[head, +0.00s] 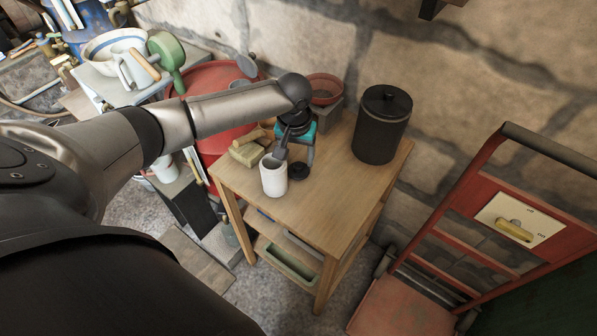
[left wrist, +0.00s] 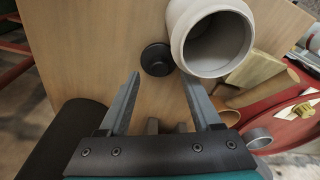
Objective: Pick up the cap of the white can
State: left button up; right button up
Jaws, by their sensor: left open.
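The white can (head: 273,177) stands upright and open-topped near the left front of the wooden table; in the left wrist view (left wrist: 214,42) I look into its empty-looking mouth. A small round black cap (head: 299,171) lies on the table just right of the can. In the left wrist view the cap (left wrist: 157,60) shows just beyond the fingertips, roughly in line with the gap between them. My left gripper (head: 281,153) points down above the table by the can. In the left wrist view its fingers (left wrist: 161,82) are apart with nothing between them. My right gripper is out of view.
A black lidded canister (head: 381,125) stands at the table's back right. Tan blocks (head: 248,151) lie left of the can, and a reddish bowl (head: 324,88) is behind. The wooden tabletop (head: 325,190) is clear at the front right. A red hand cart (head: 440,250) stands to the right.

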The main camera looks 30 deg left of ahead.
aim_at(298, 165)
pick_arm(q)
jog(key=f+b, duration=0.1)
jog(key=f, duration=0.2)
jog(key=shift+w, duration=0.2)
jog(key=shift+c, duration=0.3)
grip_shut()
